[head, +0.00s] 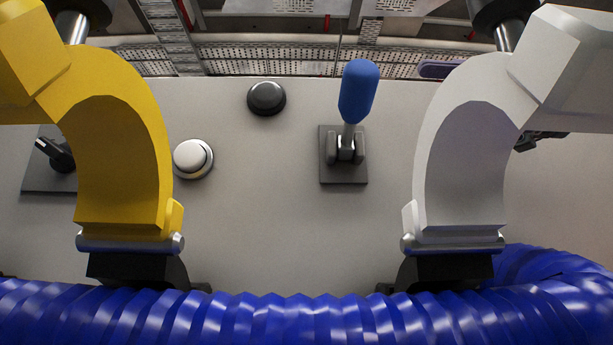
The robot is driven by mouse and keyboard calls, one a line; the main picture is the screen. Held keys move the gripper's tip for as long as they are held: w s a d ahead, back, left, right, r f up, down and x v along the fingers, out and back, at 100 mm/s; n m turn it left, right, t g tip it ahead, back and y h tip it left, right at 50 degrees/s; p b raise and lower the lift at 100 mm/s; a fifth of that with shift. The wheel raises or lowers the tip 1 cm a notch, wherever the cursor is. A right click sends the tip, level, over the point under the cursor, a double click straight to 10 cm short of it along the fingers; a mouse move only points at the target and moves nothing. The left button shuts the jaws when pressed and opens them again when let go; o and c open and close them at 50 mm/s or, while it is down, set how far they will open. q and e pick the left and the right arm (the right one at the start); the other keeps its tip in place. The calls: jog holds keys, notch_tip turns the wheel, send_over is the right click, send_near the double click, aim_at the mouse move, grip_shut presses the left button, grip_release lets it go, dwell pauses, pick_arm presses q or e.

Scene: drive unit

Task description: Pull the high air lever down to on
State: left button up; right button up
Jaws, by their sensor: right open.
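The lever has a blue grip (358,92) on a short metal stem. It stands up from a dark square base plate (343,178) on the grey panel, right of centre, with its grip pointing to the top of the picture.
A dark round button (266,98) and a white button (192,158) sit left of the lever. A black switch (56,154) is at far left. Yellow (115,130) and white (462,140) curved parts flank the panel. A blue ribbed hose (300,320) crosses the bottom.

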aim_at(358, 105)
jog(key=a+p, duration=0.5)
jog(key=a, duration=0.4)
jog(key=shift+w+a+r+p, duration=0.1)
jog(key=shift+a+r+p, duration=0.1)
jog(key=shift+p, duration=0.15)
jog(key=shift+a+f, duration=0.2)
jog(key=shift+a, duration=0.1)
grip_shut()
dwell(0.8)
